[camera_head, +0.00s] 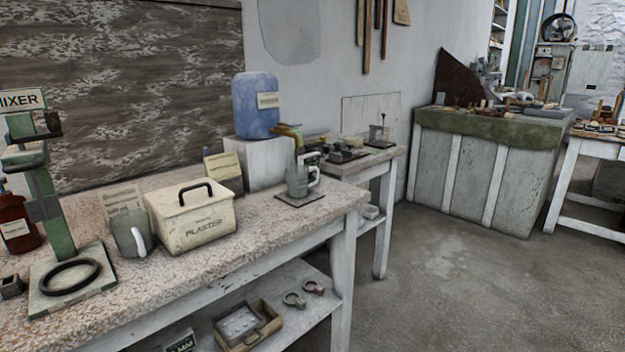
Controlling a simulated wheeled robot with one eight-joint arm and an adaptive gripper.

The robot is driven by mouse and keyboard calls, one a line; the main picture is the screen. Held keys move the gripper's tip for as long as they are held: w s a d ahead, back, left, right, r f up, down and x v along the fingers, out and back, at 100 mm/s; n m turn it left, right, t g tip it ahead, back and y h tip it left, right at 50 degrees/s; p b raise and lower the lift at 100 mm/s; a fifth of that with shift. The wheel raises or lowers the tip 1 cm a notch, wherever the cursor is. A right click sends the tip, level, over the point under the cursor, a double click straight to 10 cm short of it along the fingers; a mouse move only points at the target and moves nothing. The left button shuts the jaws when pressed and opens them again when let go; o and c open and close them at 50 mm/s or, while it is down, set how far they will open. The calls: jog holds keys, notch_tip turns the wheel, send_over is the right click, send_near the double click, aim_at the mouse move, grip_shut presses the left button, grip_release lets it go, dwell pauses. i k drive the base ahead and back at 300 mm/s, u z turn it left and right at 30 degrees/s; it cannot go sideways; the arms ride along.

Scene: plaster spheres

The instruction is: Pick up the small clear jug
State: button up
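Two small jug-like vessels stand on the near workbench (285,237). One is a greyish, see-through-looking jug (126,240) with a pale handle, at the left, between the mixer stand and the plaster box. A card behind it seems to read "100 ml". The other is a grey-green jug (297,182) with a white handle, upright on a dark square plate (286,200) near the bench's right end. I cannot tell for sure which one is the small clear jug. My gripper is not in view.
A cream lidded plaster box (192,222) stands close to the left jug's right side. A green mixer stand (45,205) and a brown bottle (16,222) are left. A blue canister (256,112) sits on a white block behind. Open floor (470,290) lies right.

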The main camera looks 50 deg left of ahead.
aim_at(297, 176)
jog(key=u, duration=0.35)
jog(key=i, duration=0.95)
jog(key=u, duration=1.15)
jog(key=i, duration=0.7)
jog(key=u, duration=0.45)
